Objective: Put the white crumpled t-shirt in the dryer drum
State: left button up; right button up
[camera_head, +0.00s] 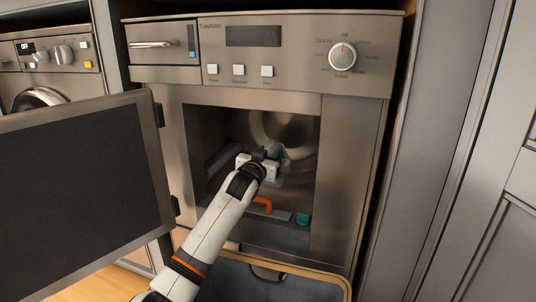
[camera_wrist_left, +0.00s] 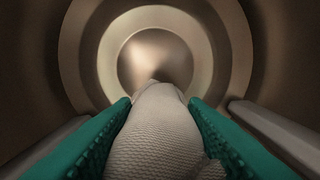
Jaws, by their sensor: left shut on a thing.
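The dryer (camera_head: 350,150) stands in the middle of the head view with its dark door (camera_head: 80,185) swung open to the left. My left gripper (camera_head: 272,158) reaches through the opening into the drum (camera_head: 300,130). In the left wrist view, the green pads of my left gripper (camera_wrist_left: 158,104) are shut on the pale, textured t-shirt (camera_wrist_left: 155,135). The cloth stretches forward between the pads, toward the round back of the drum (camera_wrist_left: 155,55). In the head view, the gripper and arm hide most of the shirt. My right gripper is not in view.
An orange handle-like piece (camera_head: 262,203) and a teal block (camera_head: 303,219) are at the lower edge of the opening. A tan-rimmed basket (camera_head: 335,281) stands below. Another appliance (camera_head: 45,60) is at the far left, and grey cabinet panels (camera_head: 440,150) stand at right.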

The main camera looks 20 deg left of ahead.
aim_at(268, 148)
pick_arm(q)
jog(key=shift+f+b, duration=1.75)
jog(key=shift+f, duration=1.25)
jog(key=o, duration=1.2)
jog(key=shift+c, duration=0.2)
notch_tip(268, 148, up, 9)
jog(key=shift+r+b, duration=0.1)
jog(key=shift+b, duration=1.15)
jog(key=shift+r, duration=0.4)
